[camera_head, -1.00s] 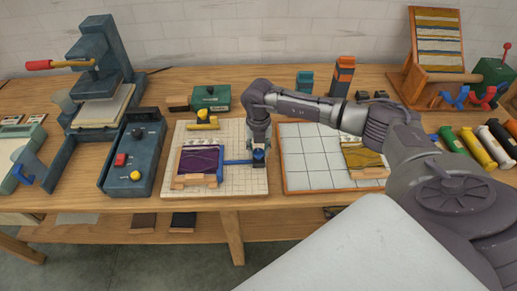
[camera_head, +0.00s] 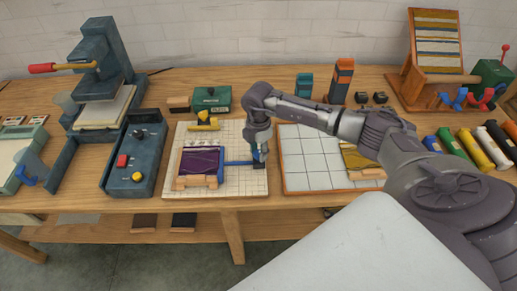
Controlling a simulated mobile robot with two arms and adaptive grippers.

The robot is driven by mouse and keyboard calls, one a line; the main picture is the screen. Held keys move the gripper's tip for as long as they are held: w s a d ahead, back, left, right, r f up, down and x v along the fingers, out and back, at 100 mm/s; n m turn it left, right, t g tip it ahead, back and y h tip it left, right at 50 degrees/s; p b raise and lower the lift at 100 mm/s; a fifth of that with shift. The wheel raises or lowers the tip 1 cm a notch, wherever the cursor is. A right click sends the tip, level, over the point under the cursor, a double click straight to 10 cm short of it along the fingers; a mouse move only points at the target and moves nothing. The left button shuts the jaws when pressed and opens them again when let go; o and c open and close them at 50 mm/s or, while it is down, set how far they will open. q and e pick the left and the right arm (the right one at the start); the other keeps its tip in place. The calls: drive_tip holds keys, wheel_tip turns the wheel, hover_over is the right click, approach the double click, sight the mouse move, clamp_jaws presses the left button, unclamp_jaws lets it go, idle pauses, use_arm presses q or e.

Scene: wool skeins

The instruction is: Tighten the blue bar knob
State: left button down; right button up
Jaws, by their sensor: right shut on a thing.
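The blue bar (camera_head: 237,163) runs sideways over the gridded cream board (camera_head: 232,186), from a purple piece (camera_head: 199,161) in a small wooden holder on the left to the knob end on the right. The blue knob (camera_head: 256,154) shows only in part at the bar's right end, behind my fingers. My right gripper (camera_head: 261,160) reaches down from above and is shut on this knob. Its fingertips are small and dark here. My left gripper is not in view.
A yellow clamp-like piece (camera_head: 204,122) sits at the board's back. A white tiled board (camera_head: 305,158) lies close on the right, under my right arm. A dark control box (camera_head: 137,172) and a press (camera_head: 101,68) stand left. Bare table shows at the front.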

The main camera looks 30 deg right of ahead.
sight(258, 153)
drive_tip(key=shift+m+p, duration=0.3)
drive_tip(key=shift+m, duration=0.9)
drive_tip(key=shift+w, duration=0.1)
drive_tip(key=o, duration=1.2)
drive_tip(key=shift+c, duration=0.2)
wheel_tip(258, 153, up, 12)
